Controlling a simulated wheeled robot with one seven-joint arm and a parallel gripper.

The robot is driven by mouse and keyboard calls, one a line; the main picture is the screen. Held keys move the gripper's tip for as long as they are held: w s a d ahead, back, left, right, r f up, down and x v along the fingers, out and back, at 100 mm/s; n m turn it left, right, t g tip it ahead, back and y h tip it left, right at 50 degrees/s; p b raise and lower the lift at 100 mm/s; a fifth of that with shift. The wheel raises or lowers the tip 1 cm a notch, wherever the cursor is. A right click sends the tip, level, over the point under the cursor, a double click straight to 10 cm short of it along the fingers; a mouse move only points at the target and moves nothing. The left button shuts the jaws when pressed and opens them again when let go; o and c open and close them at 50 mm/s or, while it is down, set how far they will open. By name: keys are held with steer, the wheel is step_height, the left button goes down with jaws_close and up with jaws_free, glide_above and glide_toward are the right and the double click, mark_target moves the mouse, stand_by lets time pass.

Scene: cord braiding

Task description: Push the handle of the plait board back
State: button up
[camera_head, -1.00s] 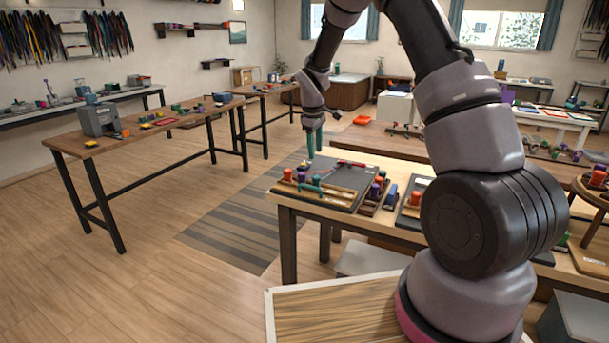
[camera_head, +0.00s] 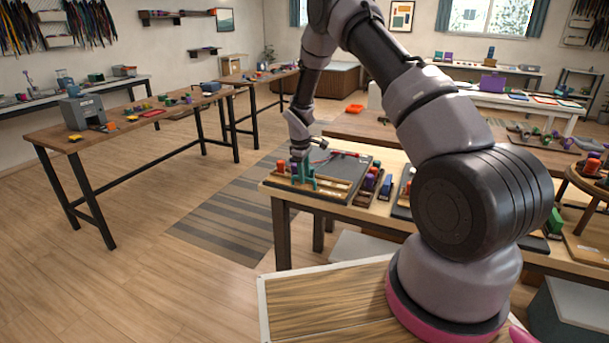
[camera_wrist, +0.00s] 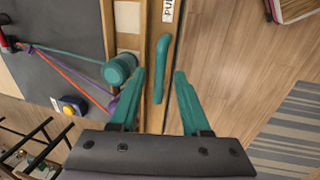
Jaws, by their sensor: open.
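The plait board (camera_head: 345,170) is a dark grey panel with a wooden front rail on the near table; its panel (camera_wrist: 62,55) also shows in the wrist view. The handle (camera_wrist: 161,60) is a teal bar along the board's edge. My gripper (camera_wrist: 160,74) is open, its teal fingers pointing at the board. In the wrist view the handle lies between the two fingertips, with no clear contact on either. In the head view my gripper (camera_head: 304,172) is low over the board's left front and covers the handle there.
A partly cut-off white label (camera_wrist: 170,9) sits near the handle. A wooden block of spools (camera_head: 368,186) stands right of the board. Open floor lies to the left.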

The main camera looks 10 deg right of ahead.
steer(key=shift+f, duration=0.2)
steer(key=shift+c, duration=0.4)
jaws_close()
steer(key=shift+w+d, duration=0.1)
steer(key=shift+w, duration=0.05)
stand_by(0.8)
